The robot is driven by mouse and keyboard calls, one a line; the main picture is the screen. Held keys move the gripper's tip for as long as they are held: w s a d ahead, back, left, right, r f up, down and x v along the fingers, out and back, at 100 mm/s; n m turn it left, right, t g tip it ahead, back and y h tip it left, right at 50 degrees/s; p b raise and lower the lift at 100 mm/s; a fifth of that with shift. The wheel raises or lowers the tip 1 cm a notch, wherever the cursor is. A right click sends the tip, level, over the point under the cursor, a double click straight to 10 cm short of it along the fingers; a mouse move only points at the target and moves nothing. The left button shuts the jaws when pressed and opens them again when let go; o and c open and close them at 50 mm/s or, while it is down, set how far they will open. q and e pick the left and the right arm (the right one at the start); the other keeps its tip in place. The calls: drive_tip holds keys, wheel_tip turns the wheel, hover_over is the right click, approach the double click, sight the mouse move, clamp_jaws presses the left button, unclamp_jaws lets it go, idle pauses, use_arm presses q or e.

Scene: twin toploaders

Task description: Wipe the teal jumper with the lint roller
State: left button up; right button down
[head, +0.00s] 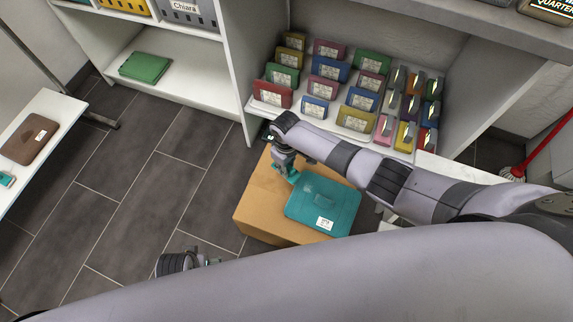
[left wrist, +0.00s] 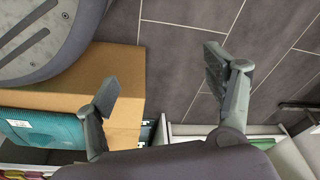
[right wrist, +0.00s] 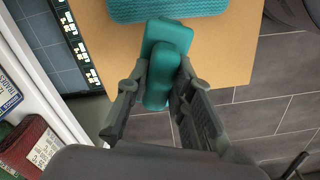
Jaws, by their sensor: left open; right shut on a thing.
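The teal jumper (head: 322,204) lies folded, with a white label, on top of a brown box (head: 253,200). It also shows in the left wrist view (left wrist: 60,130) and at the top edge of the right wrist view (right wrist: 170,8). My right gripper (head: 287,168) is shut on the teal lint roller (right wrist: 165,65), above the box at the jumper's far left corner. The roller's end is close to the jumper's edge; I cannot tell if they touch. My left gripper (left wrist: 160,82) is open and empty, beside the box over the floor.
A green folded item (head: 145,67) lies on a white shelf at the left. A brown item (head: 30,140) lies on a white table at the left edge. Dark tiled floor (head: 140,170) is clear left of the box.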

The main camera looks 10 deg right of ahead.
use_arm(q)
drive_tip(key=shift+f, duration=0.1)
use_arm(e)
drive_tip(key=shift+r+p, duration=0.65)
drive_tip(key=shift+p, duration=0.05)
drive_tip(key=shift+r+p, duration=0.85)
drive_tip(key=shift+p, duration=0.1)
use_arm(q)
drive_tip(key=s+a+f, duration=0.1)
drive_tip(key=s+f, duration=0.6)
drive_tip(key=f, duration=0.1)
drive_tip(key=shift+s+f+g, duration=0.25)
drive_tip(key=shift+f+g, duration=0.05)
drive_tip(key=shift+w, duration=0.1)
